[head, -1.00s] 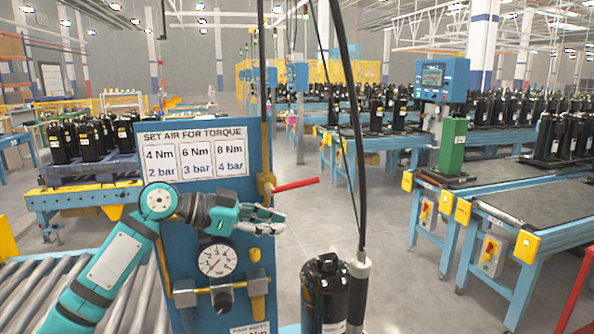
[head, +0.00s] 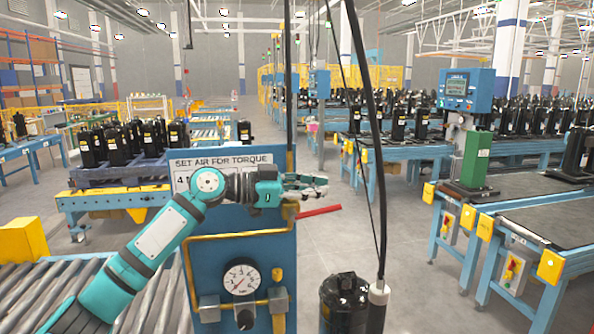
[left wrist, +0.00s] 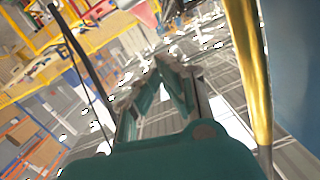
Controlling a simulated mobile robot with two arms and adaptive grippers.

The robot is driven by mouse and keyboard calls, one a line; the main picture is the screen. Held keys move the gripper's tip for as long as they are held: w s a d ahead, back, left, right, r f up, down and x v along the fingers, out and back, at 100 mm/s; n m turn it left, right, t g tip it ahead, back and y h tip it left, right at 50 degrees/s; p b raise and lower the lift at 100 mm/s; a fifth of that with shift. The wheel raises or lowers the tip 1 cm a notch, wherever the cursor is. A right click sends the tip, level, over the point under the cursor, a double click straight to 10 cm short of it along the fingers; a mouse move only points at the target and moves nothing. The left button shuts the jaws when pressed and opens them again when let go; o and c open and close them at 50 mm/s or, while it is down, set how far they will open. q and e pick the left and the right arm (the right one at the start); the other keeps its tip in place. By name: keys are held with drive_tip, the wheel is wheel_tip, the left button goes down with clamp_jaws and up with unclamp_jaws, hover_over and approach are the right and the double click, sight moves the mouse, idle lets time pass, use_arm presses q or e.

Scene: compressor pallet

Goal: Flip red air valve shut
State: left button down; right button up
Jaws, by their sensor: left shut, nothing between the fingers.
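The red air valve handle (head: 319,211) sticks out to the right from the brass pipe at the right edge of the blue air panel (head: 250,245), tilted slightly up at its outer end. My left gripper (head: 322,186) is shut and empty, a little above the red handle and pointing right. In the left wrist view the fingers of my left gripper (left wrist: 165,72) come together ahead, with a brass pipe (left wrist: 250,75) close on the right. The red handle is not clearly visible there. My right gripper is not in view.
A pressure gauge (head: 241,277) sits low on the panel, below my left arm. A black cable hangs right of the handle, above a black compressor (head: 343,302). Roller conveyor (head: 45,290) lies at left. Open floor is right of the panel.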

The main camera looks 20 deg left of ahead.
use_arm(q)
drive_tip(key=f, duration=0.2)
drive_tip(key=shift+w+a+f+p, duration=0.25)
drive_tip(key=shift+f+p, duration=0.05)
drive_tip(key=shift+d, duration=0.1)
drive_tip(key=shift+w+d+f+g+y+b, duration=0.1)
drive_tip(key=shift+d+f+g+y+b, duration=0.1)
drive_tip(key=shift+f+b, duration=0.2)
drive_tip(key=shift+w+d+f+g+y+b, duration=0.1)
drive_tip(key=shift+f+y+b, duration=0.1)
drive_tip(key=shift+f+b, duration=0.2)
